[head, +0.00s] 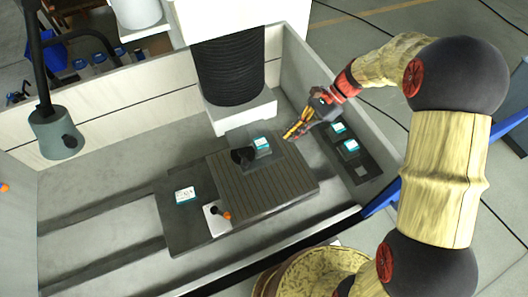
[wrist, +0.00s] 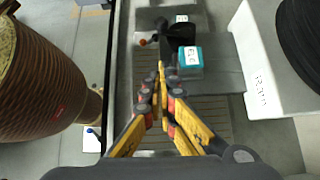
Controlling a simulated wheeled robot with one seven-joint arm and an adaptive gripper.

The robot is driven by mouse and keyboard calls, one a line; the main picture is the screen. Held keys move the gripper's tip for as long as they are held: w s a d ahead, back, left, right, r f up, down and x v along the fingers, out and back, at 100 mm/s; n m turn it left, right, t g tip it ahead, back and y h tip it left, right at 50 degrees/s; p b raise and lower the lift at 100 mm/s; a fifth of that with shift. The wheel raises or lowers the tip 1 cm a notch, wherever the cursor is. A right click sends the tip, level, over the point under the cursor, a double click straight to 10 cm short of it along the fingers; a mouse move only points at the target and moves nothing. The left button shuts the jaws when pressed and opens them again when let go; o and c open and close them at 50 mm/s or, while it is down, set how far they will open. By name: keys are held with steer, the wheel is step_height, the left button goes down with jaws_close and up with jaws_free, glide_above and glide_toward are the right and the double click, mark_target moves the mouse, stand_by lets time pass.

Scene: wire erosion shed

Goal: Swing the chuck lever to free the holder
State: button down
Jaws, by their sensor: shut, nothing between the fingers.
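A small lever with an orange knob (head: 227,215) sits by a pale plate at the front of the grey worktable; its knob also shows near the top of the wrist view (wrist: 143,42). A teal-topped, labelled block (head: 262,144) sits at the worktable's back edge beside a black part (head: 240,156). In the wrist view this teal block (wrist: 190,60) is just beyond and right of my fingertips. I cannot tell which part is the chuck. My gripper (head: 287,136) is shut and empty, right of the teal block in the head view; its yellow fingers (wrist: 160,66) meet in the wrist view.
A dark rack (head: 362,171) with two teal-topped blocks (head: 350,146) stands right of the worktable. Another labelled block (head: 185,195) lies on the worktable's left. A ribbed black column (head: 230,72) rises behind. Tank walls surround the table; a lamp (head: 56,133) hangs at left.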

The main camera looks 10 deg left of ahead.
steer(key=p, duration=0.1)
glide_toward(245, 156)
steer(key=s+d+f, duration=0.3)
steer(key=f, duration=0.1)
steer(key=shift+s+a+p, duration=0.25)
steer(key=shift+s+a, duration=0.1)
steer(key=shift+a, duration=0.25)
steer(key=shift+s+a+p, duration=0.2)
steer(key=shift+s+a, duration=0.15)
steer(key=shift+a, duration=0.25)
steer(key=shift+s+a, duration=0.25)
steer(key=shift+a, duration=0.2)
